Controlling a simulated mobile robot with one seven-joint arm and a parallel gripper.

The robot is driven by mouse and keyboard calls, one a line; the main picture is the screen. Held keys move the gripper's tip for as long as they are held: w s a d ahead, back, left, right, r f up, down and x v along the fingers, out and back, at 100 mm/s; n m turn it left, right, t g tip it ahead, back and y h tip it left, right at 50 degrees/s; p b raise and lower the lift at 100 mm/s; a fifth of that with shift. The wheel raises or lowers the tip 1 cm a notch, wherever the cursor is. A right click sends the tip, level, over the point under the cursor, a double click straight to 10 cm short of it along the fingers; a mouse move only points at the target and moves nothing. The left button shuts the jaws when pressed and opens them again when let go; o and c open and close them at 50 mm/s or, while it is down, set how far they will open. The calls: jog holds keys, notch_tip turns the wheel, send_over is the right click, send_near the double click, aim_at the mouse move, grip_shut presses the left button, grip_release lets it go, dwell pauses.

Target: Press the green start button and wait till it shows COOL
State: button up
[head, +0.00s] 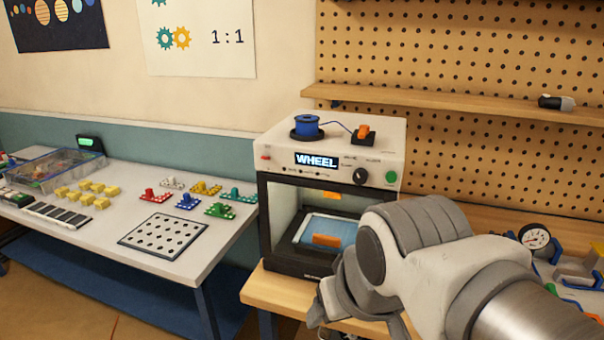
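A white 3D printer (384,152) stands on a wooden bench. Its front display (317,160) reads WHEEL in light letters on a dark ground. The green button (391,177) is at the right end of its front panel, right of a black knob (361,176). The open-looking chamber below holds a blue plate (328,229) with an orange tab at its front. My arm reaches in from the lower right, in front of the printer's lower right corner. My gripper (322,312) is low at the bottom edge, apart from the button. Its fingers are mostly hidden or cut off.
A blue spool (307,125) and an orange-and-black piece (363,133) sit on the printer's top. A white table (112,236) on the left holds coloured parts and a perforated plate. A round gauge (535,237) stands right of my arm. A shelf (450,101) runs above.

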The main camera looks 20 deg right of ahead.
grip_shut()
dwell(1.6)
